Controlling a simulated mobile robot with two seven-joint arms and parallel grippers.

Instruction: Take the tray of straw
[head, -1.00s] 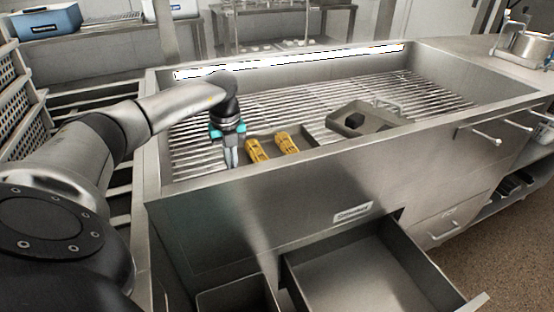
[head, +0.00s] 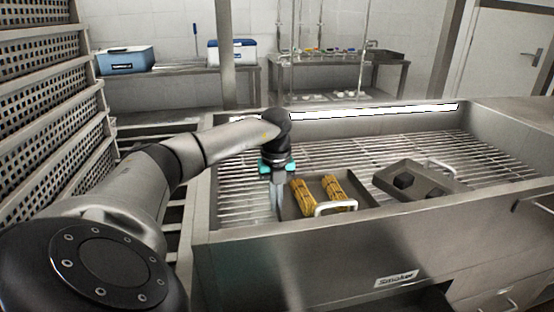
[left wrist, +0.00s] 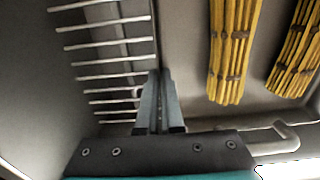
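The tray of straw (head: 361,193) is a grey metal tray holding two yellow straw bundles (head: 319,195) side by side, with a white handle at its front end. It rests inside the steel basin behind the front wall. My left gripper (head: 277,213) points down at the tray's left side. In the left wrist view its fingers (left wrist: 160,102) are close together, with the tray's left rim running in between them. The tray's floor (left wrist: 182,62), bundles (left wrist: 231,50) and front handle (left wrist: 275,136) lie right of the fingers. My right gripper is not in view.
A second grey tray (head: 435,189) with dark lumps stands to the right on the slatted grate (head: 345,158). The basin's front wall (head: 330,245) rises close before the straw tray. Perforated baskets (head: 50,90) are stacked at left. Coolers and tables stand behind.

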